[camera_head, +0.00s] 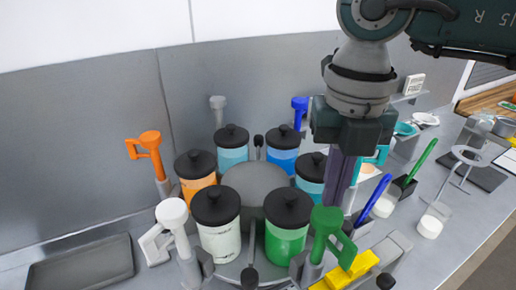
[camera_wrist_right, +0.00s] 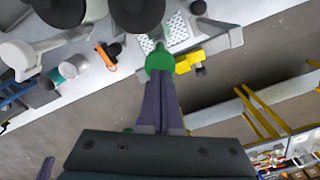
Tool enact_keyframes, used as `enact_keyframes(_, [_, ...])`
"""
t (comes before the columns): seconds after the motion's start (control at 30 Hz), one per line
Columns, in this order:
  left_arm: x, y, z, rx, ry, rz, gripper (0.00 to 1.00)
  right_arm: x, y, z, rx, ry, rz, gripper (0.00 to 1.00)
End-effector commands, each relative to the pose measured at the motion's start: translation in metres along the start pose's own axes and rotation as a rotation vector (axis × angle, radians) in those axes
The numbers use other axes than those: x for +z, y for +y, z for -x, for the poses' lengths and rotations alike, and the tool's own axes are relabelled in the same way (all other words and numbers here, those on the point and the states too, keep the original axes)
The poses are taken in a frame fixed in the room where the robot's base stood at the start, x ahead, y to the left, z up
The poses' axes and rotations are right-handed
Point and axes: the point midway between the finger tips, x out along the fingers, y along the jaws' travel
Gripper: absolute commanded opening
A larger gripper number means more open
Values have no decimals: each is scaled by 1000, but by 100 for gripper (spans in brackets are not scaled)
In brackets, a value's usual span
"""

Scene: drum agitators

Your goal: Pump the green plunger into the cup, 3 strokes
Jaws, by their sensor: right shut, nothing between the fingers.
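The green plunger (camera_head: 324,228) stands upright at the front of the drum ring, with a rounded top and a side spout; in the right wrist view its green top (camera_wrist_right: 159,59) is just beyond my fingertips. My right gripper (camera_head: 334,204) is shut and empty, its purple fingers pointing down at the plunger's top. I cannot tell whether they touch it. The fingertips also show in the right wrist view (camera_wrist_right: 161,80). A yellow block-like thing (camera_head: 345,272) lies below the spout. I cannot make out a cup under the spout. My left gripper is not in view.
A green jar (camera_head: 287,238) and a white jar (camera_head: 219,238) with black lids stand left of the plunger. A white pump (camera_head: 173,215) and an orange pump (camera_head: 149,142) are further left. Brushes with blue (camera_head: 376,196) and green handles lie right. A dark tray (camera_head: 80,265) is front left.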

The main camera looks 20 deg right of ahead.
Motion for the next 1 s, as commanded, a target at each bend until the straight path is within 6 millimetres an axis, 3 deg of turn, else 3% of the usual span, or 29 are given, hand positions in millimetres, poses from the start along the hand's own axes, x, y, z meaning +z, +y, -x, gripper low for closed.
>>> enact_keyframes(0.5, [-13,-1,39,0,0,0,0,0,0,57,0,-1,0,0])
enact_keyframes(1.0, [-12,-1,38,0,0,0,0,0,1,57,4,1,2,0])
